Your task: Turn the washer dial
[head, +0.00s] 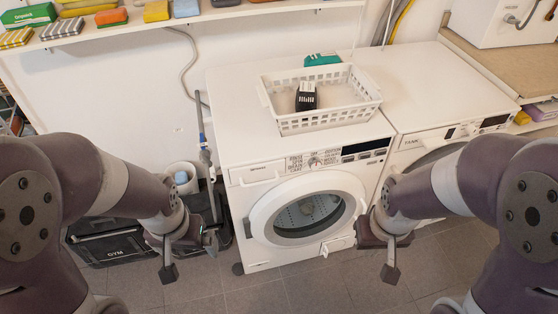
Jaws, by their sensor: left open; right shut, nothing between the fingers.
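The white washer (232,137) stands ahead in the middle, with a round glass door that looks closed. Its dial (315,161) is a small round knob on the front control panel, left of the dark display (362,147). The dial's pointer direction is too small to tell. My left gripper (190,258) is open and empty, low in front of the floor left of the washer. My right gripper (384,259) is shut and empty, low in front of the washer's right side. Both are apart from the dial.
A white basket (325,122) with a dark box (306,96) sits on the washer top. A second machine (425,141) stands to the right. A shelf (150,27) with folded cloths runs above.

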